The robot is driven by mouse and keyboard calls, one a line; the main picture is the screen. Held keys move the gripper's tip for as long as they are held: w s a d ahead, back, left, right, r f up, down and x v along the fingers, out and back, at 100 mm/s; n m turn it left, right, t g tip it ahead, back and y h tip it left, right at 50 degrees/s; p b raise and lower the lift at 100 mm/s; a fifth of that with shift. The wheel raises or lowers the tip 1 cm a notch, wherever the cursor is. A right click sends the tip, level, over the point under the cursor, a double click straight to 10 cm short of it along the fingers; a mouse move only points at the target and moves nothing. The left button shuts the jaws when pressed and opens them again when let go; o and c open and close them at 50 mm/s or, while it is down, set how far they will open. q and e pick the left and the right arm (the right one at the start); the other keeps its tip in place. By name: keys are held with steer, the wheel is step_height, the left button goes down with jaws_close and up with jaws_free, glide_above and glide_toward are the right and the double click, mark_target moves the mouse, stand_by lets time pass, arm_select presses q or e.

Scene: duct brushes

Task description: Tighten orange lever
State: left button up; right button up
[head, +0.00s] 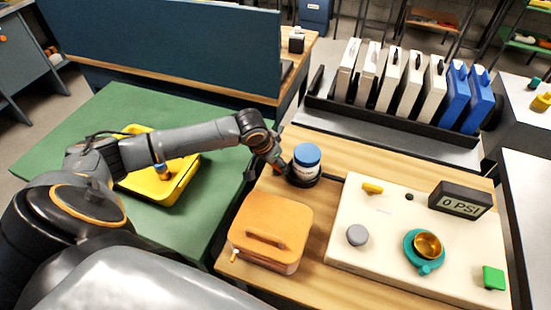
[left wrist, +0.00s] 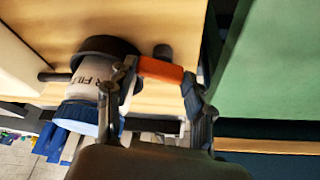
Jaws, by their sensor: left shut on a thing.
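The orange lever (left wrist: 161,70) shows in the left wrist view beside a black ring clamp (left wrist: 108,46). The clamp goes around a white filter canister (left wrist: 94,76) with a blue cap (left wrist: 82,116), which stands upright in the head view (head: 306,163). My left gripper (left wrist: 158,76) is shut on the orange lever, with one finger on each side of it. In the head view my left gripper (head: 273,160) is just left of the canister, and the lever is mostly hidden there. My right gripper is not in view.
An orange case (head: 282,212) stands in front of the canister on the wooden table. A cream panel (head: 385,235) with a gauge reading 0 PSI (head: 460,203) and a teal valve (head: 424,266) lies to the right. A yellow tray (head: 185,181) sits on the green table. A black rack (head: 385,121) stands behind.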

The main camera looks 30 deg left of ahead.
arm_select(q)
steer(key=n+p, duration=0.1)
steer(key=p, duration=0.1)
steer(key=n+y+p, duration=0.1)
steer(key=n+p, duration=0.1)
steer(key=shift+s+d+r+p, duration=0.15)
steer(key=shift+r+p, duration=0.15)
steer(key=shift+p, duration=0.05)
steer(key=shift+f+n+y+p, duration=0.1)
steer(key=shift+n+y+p, duration=0.4)
steer(key=shift+n+p, duration=0.35)
steer(key=o, duration=1.2)
steer(key=shift+c, duration=0.2)
steer(key=shift+w+f, duration=0.2)
steer(key=shift+w, duration=0.2)
steer(key=shift+s+r, duration=0.1)
steer(key=shift+s, duration=0.1)
steer(key=v, duration=0.7)
steer(key=shift+r, duration=0.4)
